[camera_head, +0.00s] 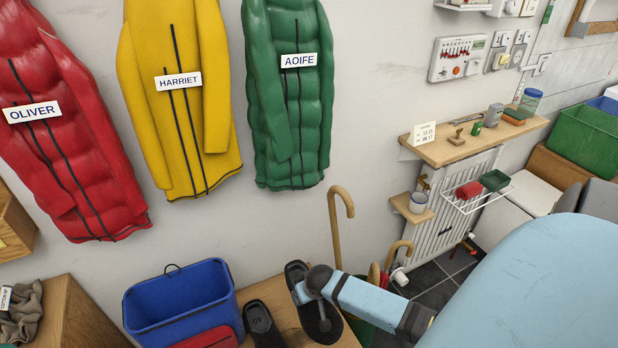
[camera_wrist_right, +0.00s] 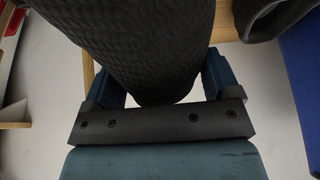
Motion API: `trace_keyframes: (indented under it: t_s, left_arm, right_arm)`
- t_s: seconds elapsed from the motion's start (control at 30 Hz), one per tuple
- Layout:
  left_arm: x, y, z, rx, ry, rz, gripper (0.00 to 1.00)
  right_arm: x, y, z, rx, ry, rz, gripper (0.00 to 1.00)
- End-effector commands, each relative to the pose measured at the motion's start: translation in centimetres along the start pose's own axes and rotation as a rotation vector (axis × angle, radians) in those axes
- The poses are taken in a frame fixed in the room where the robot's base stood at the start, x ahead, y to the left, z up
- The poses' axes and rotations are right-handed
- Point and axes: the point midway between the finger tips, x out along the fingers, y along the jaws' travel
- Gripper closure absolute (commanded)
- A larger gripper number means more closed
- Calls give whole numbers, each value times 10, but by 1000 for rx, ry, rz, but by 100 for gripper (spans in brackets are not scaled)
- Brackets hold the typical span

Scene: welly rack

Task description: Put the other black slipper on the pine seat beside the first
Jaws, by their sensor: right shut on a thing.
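I cannot tell whether the held slipper touches the seat. My left gripper is in neither view.
A blue bin (camera_head: 182,300) with a red thing at its front stands left of the slippers. A cane (camera_head: 341,215) and other crook handles rise behind and right of the seat. Coats hang on the wall above. A small shelf with a mug (camera_head: 418,202) is to the right.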

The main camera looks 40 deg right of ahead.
Motion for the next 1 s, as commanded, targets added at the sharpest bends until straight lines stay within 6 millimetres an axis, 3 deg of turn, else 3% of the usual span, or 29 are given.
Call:
trace_keyframes:
  t_s: [0.1, 0.33, 0.53, 0.87, 0.9, 0.97, 1.0]
  left_arm:
    - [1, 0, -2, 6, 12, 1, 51]
    - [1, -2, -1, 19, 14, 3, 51]
    - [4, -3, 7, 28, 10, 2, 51]
    - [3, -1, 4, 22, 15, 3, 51]
    - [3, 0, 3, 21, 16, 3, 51]
    - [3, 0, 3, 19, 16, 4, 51]
    - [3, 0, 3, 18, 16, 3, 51]
  right_arm:
    - [20, 0, 8, 1, -1, 1, 44]
    - [34, 0, 14, 0, 0, 0, 44]
    - [60, 0, 24, 1, 1, 0, 44]
    - [63, 0, 26, 1, 1, 0, 44]
    - [63, 0, 26, 0, 0, 0, 16]
    - [63, 0, 26, 0, 0, 0, 2]
    - [63, 0, 26, 0, 0, 0, 0]
